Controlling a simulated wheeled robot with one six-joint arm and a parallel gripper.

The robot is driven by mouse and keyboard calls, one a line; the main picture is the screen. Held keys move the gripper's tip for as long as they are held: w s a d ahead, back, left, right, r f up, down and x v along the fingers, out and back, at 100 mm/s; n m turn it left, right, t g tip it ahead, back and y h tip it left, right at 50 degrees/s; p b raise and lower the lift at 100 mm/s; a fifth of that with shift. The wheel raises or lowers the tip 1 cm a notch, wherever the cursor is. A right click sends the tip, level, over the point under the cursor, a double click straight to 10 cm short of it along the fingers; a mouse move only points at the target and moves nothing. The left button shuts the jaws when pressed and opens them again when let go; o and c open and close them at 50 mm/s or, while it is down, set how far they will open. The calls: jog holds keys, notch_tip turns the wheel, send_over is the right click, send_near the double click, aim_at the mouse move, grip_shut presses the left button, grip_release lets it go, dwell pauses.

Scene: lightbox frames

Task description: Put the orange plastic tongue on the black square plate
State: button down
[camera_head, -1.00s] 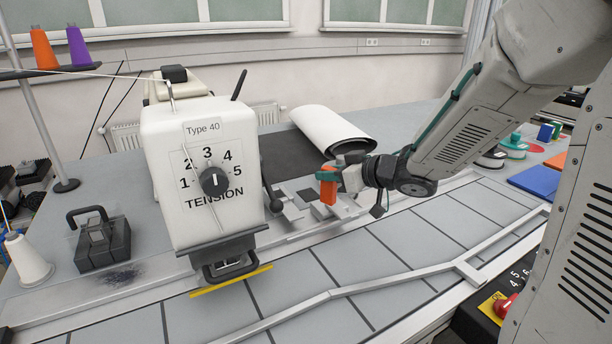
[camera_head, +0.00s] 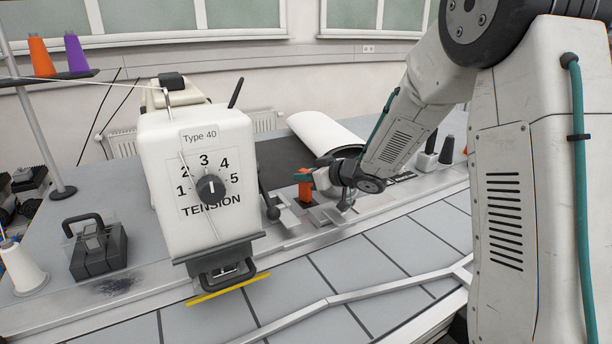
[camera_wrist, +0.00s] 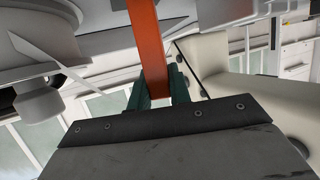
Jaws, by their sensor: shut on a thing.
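The orange plastic tongue (camera_head: 305,192) hangs upright from my gripper (camera_head: 303,174) in the head view, just right of the sewing machine's head. My gripper's green fingers are shut on it. In the wrist view the tongue (camera_wrist: 146,35) is a long orange strip running up from between the fingers (camera_wrist: 158,88). The tongue's lower end is over or among the small metal plates beside the machine. I cannot make out the black square plate clearly; the tongue and gripper may cover it. I cannot tell whether the tongue touches anything.
The white sewing machine head (camera_head: 200,165) with its tension dial stands close on the left. A dark lever with a ball end (camera_head: 272,212) lies between it and the tongue. Metal plates (camera_head: 290,222) are below. The tiled front (camera_head: 385,255) is mostly clear.

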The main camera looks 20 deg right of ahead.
jog(key=c, duration=1.3)
grip_release()
jog(key=shift+f, duration=0.1)
jog(key=shift+r, duration=0.2)
jog(key=s+d+r+m+h, duration=0.2)
jog(key=s+d+r+h, duration=0.15)
jog(key=s, duration=0.25)
jog(key=s+d+r+m+g+h, duration=0.1)
jog(key=s+d+r+m+h, duration=0.1)
jog(key=s+d+r+h, duration=0.25)
jog(key=s+d+r+m+h, duration=0.25)
jog(key=s+d, duration=0.25)
jog(key=s, duration=0.3)
jog(key=s+a+f+g+y, duration=0.1)
jog(key=s+a+g, duration=0.2)
jog(key=s, duration=0.6)
jog(key=s+a+f+g, duration=0.1)
jog(key=s+a+g, duration=0.2)
jog(key=s, duration=0.5)
jog(key=s+a+f+g+y, duration=0.1)
jog(key=s+a+g, duration=0.2)
jog(key=s, duration=0.6)
jog(key=shift+s+a+y, duration=0.35)
jog(key=shift+a, duration=0.1)
